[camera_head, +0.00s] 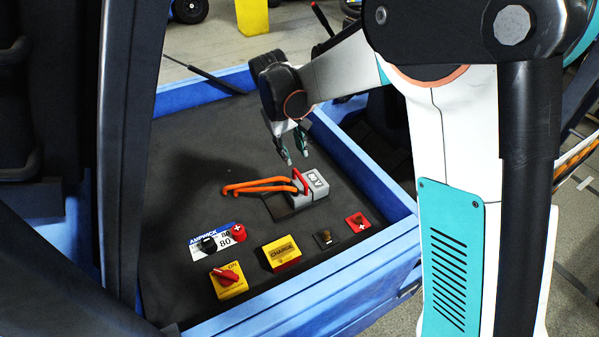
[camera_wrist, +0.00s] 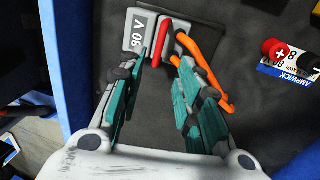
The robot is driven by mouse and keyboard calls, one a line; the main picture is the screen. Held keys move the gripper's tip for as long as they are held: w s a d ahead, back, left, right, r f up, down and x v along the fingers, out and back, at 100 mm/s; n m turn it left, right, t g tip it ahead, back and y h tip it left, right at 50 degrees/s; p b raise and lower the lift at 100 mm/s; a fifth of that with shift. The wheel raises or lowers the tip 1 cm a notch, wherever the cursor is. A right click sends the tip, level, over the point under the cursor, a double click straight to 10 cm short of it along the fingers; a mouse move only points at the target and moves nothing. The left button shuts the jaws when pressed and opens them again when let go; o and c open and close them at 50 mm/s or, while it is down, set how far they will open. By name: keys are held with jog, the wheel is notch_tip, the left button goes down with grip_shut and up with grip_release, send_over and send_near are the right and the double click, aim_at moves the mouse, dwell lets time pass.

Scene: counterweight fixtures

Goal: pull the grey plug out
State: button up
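The grey plug (camera_wrist: 181,44) sits against a grey block marked 80 V (camera_head: 315,188); the block also shows at the top of the wrist view (camera_wrist: 143,29). A red handle (camera_head: 299,182) stands at the plug, between it and the block label in the wrist view (camera_wrist: 162,45). Orange cables (camera_head: 256,187) run left from the plug in the head view. My gripper (camera_head: 295,157) is open and empty above the plug, fingers pointing down. In the wrist view its fingertips (camera_wrist: 159,58) lie either side of the handle. I cannot tell whether they touch anything.
A dark deck (camera_head: 190,150) with a blue rim (camera_head: 365,175) holds it all. Nearer the front are a yellow switch with a red knob (camera_head: 229,280), a yellow CHARGE block (camera_head: 281,252), black (camera_head: 326,239) and red (camera_head: 357,222) terminals, and a label with round caps (camera_head: 216,240).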

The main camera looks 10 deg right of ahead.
aim_at(300, 176)
jog(key=f, duration=0.3)
jog(key=d+f+b, duration=0.1)
jog(key=f, duration=0.2)
jog(key=w+f+b, duration=0.1)
jog(key=f, duration=0.3)
jog(key=shift+d+f, duration=0.1)
jog(key=shift+d, duration=0.3)
jog(key=shift+s, duration=0.1)
grip_shut()
